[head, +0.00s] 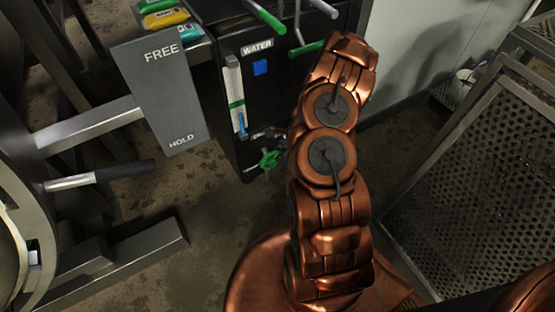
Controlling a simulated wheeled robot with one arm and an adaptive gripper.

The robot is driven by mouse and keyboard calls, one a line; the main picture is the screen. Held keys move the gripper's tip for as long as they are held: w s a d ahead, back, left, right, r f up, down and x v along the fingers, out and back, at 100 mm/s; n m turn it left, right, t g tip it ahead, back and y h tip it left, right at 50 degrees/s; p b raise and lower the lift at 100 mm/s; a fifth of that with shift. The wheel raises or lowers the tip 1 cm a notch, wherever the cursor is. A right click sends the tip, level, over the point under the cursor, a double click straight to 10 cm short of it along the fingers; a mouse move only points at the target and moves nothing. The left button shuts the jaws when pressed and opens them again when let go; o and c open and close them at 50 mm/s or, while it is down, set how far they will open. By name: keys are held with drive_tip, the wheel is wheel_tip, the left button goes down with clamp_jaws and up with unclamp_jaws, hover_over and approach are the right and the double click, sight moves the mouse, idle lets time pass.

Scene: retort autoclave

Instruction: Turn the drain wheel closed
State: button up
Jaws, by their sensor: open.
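A small green wheel (269,159) sits low on the front of the black WATER cabinet (215,88), just left of my copper arm. A small label above it is too small and partly covered to read, so I cannot confirm that this is the drain wheel. My arm rises through the middle of the view and covers the cabinet's right part. My gripper does not show; the arm's far end hides it or it is out of view.
A grey FREE/HOLD plate (160,92) and a black-gripped lever (100,176) stand at left. Green-ended handles (307,48) stick out of the cabinet top. A perforated metal cart (470,160) stands at right. Floor (215,225) is open below the cabinet.

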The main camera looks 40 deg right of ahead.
drive_tip(key=shift+b+x, duration=0.35)
drive_tip(key=shift+x, duration=1.05)
clamp_jaws()
